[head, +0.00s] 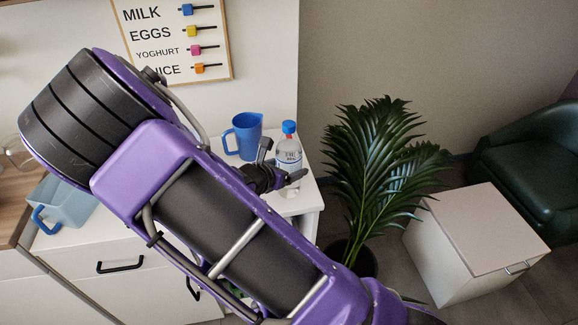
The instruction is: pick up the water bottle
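The water bottle (288,151) is clear with a blue cap and a pale label. It stands upright on the white counter's right end. My gripper (281,163) is at the bottle, small and partly hidden behind my purple arm. Its fingers look spread apart, one at the bottle's left side and one crossing in front of its lower part. I cannot tell whether either finger touches the bottle.
A blue jug (246,137) stands just left of the bottle. A light blue container (66,203) is at the left. Right of the counter are a potted plant (380,165), a white cabinet (480,232) and a dark green armchair (530,150).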

